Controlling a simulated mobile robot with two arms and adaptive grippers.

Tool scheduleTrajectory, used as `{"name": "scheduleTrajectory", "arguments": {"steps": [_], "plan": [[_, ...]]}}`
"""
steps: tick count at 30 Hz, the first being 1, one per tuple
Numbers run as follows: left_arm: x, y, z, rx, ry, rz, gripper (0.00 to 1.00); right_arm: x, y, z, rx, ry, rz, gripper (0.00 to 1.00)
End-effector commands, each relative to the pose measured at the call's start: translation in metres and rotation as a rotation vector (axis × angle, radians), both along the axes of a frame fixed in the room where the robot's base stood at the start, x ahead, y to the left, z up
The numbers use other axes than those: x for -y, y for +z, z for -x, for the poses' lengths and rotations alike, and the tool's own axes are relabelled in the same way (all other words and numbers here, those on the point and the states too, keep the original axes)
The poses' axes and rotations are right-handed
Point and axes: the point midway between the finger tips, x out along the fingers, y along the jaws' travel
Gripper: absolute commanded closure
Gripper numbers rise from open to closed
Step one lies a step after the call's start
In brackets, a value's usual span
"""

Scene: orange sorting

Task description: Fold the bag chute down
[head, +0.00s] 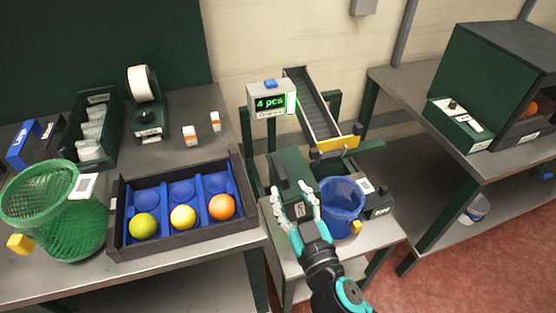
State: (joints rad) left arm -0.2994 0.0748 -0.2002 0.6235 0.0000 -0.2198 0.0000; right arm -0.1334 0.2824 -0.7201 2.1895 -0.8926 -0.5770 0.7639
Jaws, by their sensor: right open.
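The bag chute (312,103) is a long dark channel with raised sides, sloping down toward me on a green frame. It ends in a yellow lip (337,143) with a dark knob at its right. My right gripper (290,191) is open and empty. It is below and to the left of the yellow lip, apart from it, in front of a dark green box (289,174) and left of a blue basket (342,209). My left gripper is not in view.
A display (271,101) reading "4 pcs" stands left of the chute. On the left table are a black tray (185,242) with blue compartments and three fruits, and a green mesh basket (62,217). A right bench (425,95) holds a dark green cabinet (500,65).

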Motion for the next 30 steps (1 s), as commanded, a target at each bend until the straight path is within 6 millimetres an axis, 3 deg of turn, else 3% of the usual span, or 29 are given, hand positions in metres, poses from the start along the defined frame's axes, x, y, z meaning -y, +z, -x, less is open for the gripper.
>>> {"name": "scheduleTrajectory", "arguments": {"steps": [6, 12, 25, 30], "plan": [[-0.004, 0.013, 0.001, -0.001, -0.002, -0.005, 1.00, -0.015, 0.003, -0.046, 0.003, -0.001, 0.002, 0.60], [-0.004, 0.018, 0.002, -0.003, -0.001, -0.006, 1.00, -0.024, 0.001, -0.073, 0.000, 0.000, 0.001, 0.60], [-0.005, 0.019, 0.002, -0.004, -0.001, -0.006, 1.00, -0.027, 0.000, -0.084, 0.000, 0.000, 0.000, 0.60], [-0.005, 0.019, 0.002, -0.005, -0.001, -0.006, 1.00, -0.027, 0.000, -0.084, 0.000, 0.000, 0.000, 0.79]]}}
